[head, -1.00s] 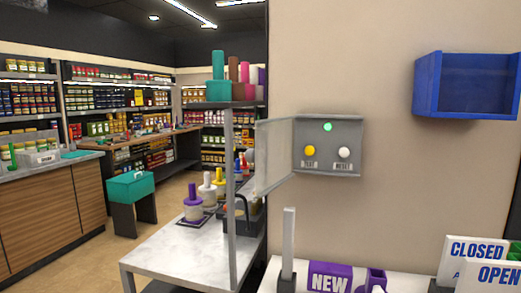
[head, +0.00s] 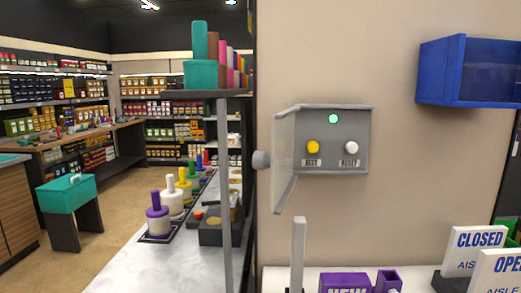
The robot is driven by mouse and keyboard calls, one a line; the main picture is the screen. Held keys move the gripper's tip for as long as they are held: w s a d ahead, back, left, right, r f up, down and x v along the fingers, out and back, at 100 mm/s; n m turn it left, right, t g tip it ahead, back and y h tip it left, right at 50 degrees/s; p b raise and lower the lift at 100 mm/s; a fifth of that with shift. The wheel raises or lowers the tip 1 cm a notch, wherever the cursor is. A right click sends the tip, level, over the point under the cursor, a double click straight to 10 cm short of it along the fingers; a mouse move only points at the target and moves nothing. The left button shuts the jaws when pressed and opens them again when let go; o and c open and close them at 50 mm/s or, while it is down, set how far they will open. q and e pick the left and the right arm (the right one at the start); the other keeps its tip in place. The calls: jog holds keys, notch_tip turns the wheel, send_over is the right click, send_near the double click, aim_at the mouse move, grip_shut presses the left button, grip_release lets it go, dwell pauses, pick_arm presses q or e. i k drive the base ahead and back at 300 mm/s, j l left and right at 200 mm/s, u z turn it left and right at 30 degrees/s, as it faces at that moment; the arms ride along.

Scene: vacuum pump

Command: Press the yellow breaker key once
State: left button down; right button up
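The yellow breaker key (head: 313,147) is a round yellow button on a grey wall panel (head: 345,115), at the panel's lower left. A white round button (head: 351,147) sits to its right, and a green light (head: 334,118) glows above them. Small labels below the buttons are too small to read surely. Neither gripper is in view.
A blue wall bin (head: 455,72) hangs to the right. Below the panel, a counter holds an upright grey post (head: 298,250), a purple NEW sign (head: 345,282) and a CLOSED sign (head: 473,247). A shelf post (head: 224,190) stands left of the panel.

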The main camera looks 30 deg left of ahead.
aim_at(312, 147)
jog(key=j+z, duration=0.2)
jog(key=j, duration=1.1)
